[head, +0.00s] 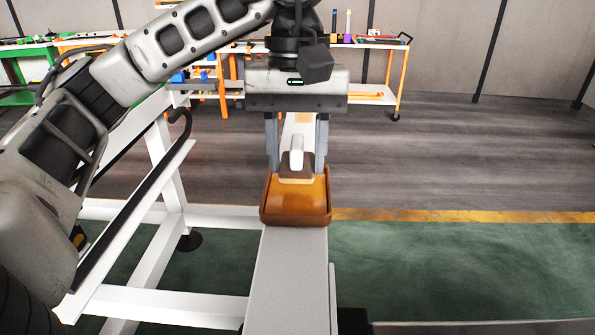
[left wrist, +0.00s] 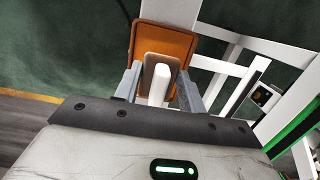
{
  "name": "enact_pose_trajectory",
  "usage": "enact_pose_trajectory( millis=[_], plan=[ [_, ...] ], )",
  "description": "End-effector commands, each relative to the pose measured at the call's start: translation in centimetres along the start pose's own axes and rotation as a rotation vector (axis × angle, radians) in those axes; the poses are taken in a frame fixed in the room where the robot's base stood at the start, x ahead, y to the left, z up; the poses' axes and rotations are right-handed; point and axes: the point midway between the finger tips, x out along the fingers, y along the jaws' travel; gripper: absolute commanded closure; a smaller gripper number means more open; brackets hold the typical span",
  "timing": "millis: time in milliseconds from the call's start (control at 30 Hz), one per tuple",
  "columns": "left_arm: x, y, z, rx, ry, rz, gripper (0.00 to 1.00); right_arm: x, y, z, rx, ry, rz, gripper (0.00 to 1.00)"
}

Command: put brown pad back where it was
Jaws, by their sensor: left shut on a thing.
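The brown pad (head: 288,168) has a white handle (head: 296,153) on top and a pale lower edge. My left gripper (head: 297,168) is shut on the brown pad, with one grey finger on each side of it. The pad is at the far part of an orange-brown tray (head: 297,219); I cannot tell whether it touches the tray floor. The left wrist view also shows the pad (left wrist: 148,70), its white handle (left wrist: 160,84) and the tray (left wrist: 136,42) beyond my fingers. My right gripper is not in view.
The tray sits on a pale narrow beam (head: 288,280). A white frame (head: 170,302) with slanted bars stands at left, close to my left arm. Tables with tools and coloured parts (head: 372,42) stand at the back. The floor at right is clear.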

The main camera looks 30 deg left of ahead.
Motion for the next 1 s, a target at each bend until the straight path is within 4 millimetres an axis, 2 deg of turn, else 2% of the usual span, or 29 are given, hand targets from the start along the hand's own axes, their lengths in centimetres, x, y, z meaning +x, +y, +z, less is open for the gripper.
enact_pose_trajectory(
  millis=[167, 533, 567, 867, 1000],
  plan=[
    [2.6, 0.0, -0.3, -0.002, -0.002, -0.002, 0.78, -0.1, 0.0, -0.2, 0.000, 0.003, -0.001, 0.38],
    [3.3, 0.1, -0.5, 0.000, -0.001, 0.001, 0.78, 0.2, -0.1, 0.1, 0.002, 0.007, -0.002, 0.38],
    [3.1, 0.1, -0.4, -0.001, -0.001, 0.001, 0.52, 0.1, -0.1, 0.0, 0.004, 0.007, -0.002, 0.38],
    [2.9, 0.1, -0.4, 0.000, -0.001, 0.001, 0.51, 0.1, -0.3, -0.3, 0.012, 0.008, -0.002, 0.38],
    [1.9, 0.1, -0.4, 0.000, 0.001, 0.002, 0.51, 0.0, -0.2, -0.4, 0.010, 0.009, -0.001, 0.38]
  ],
)
